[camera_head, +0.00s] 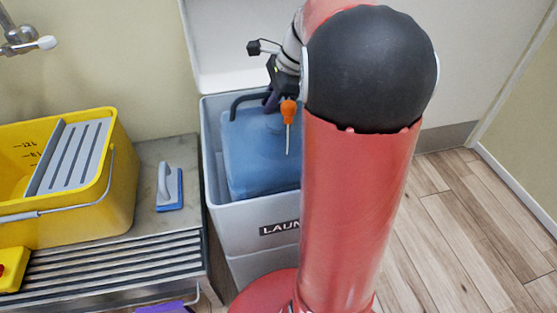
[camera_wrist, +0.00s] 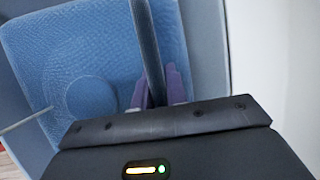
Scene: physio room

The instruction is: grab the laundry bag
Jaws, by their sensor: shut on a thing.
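The laundry bag (camera_head: 255,155) is blue and box-shaped, with a dark handle (camera_head: 240,101) arching over its top. It sits inside the open grey laundry bin (camera_head: 250,217). My gripper (camera_head: 271,103) is over the bag's top, its purple fingers closed on the handle. In the wrist view, the dark handle (camera_wrist: 147,45) runs between the purple fingertips (camera_wrist: 157,90), with the blue bag (camera_wrist: 95,50) below. My arm hides the bag's right side.
An orange-handled tool (camera_head: 289,110) with a thin pale shaft shows over the bag. The bin's raised white lid (camera_head: 235,50) stands behind. Left are a yellow bucket (camera_head: 110,200), a slatted metal bench (camera_head: 150,228) and a blue-bottomed scrubber (camera_head: 170,188). Wooden floor (camera_head: 450,220) at right is clear.

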